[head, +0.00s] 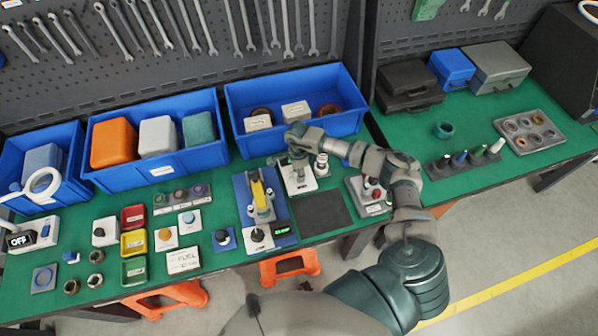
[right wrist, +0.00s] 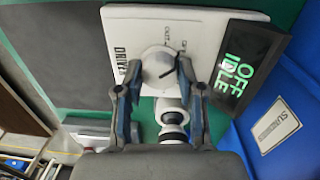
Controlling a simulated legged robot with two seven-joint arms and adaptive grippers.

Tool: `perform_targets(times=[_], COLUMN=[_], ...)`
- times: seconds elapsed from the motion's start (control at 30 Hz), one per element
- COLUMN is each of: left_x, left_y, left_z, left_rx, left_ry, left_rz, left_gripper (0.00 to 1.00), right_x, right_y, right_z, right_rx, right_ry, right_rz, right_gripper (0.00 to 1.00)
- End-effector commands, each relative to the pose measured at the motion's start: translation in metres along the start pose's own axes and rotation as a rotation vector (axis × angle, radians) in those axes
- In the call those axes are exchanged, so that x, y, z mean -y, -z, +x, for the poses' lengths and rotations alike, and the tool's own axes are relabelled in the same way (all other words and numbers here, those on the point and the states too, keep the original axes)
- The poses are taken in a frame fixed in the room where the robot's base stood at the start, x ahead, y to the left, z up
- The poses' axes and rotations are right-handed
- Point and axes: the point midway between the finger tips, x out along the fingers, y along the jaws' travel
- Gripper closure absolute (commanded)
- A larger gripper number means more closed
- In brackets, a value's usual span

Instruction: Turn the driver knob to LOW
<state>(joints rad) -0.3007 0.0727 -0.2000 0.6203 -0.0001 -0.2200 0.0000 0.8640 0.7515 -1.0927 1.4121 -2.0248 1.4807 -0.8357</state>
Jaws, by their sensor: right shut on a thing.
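The white driver panel (head: 301,188) lies on the green bench in the head view, under my right gripper (head: 298,163). In the right wrist view the panel (right wrist: 125,22) carries DRIVER lettering and a round white knob (right wrist: 156,62). A dark line on the knob slants up and to the right; the smaller lettering around it is too blurred to read fully. My right gripper (right wrist: 158,80) is shut on the knob, one finger on each side. A black display (right wrist: 245,60) beside the panel shows OFF and IDLE in green. My left gripper is not in view.
A white and black cylinder (head: 322,165) stands just right of the panel; it also shows in the right wrist view (right wrist: 172,118). A blue bin (head: 345,122) is close behind. A dark mat (head: 320,213) lies in front, and a yellow-topped device (head: 262,200) stands to the left.

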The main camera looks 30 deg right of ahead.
Motion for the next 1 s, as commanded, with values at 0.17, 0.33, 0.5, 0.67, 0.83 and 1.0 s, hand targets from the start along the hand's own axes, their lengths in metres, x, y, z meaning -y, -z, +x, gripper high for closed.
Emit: perform_targets(times=[0.17, 0.33, 0.5, 0.67, 0.83, 1.0], left_x=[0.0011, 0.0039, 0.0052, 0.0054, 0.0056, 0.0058], left_y=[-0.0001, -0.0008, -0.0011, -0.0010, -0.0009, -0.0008], left_z=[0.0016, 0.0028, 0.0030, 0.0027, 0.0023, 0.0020], left_rx=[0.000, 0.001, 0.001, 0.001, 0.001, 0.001], left_ry=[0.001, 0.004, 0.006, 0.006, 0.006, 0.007], left_rz=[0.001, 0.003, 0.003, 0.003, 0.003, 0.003], left_gripper=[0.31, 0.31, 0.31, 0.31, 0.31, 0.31], right_x=[0.0028, 0.0031, 0.0031, 0.0030, 0.0031, 0.0031], right_y=[0.0007, 0.0019, 0.0028, 0.0036, 0.0044, 0.0050], right_z=[-0.0023, -0.0024, -0.0026, -0.0029, -0.0032, -0.0034], right_rx=[0.006, 0.013, 0.019, 0.024, 0.028, 0.030], right_ry=[0.009, 0.010, 0.009, 0.009, 0.010, 0.010], right_rz=[0.098, 0.232, 0.368, 0.482, 0.573, 0.629], right_gripper=[0.97, 0.97, 0.97, 0.97, 0.97, 0.97])
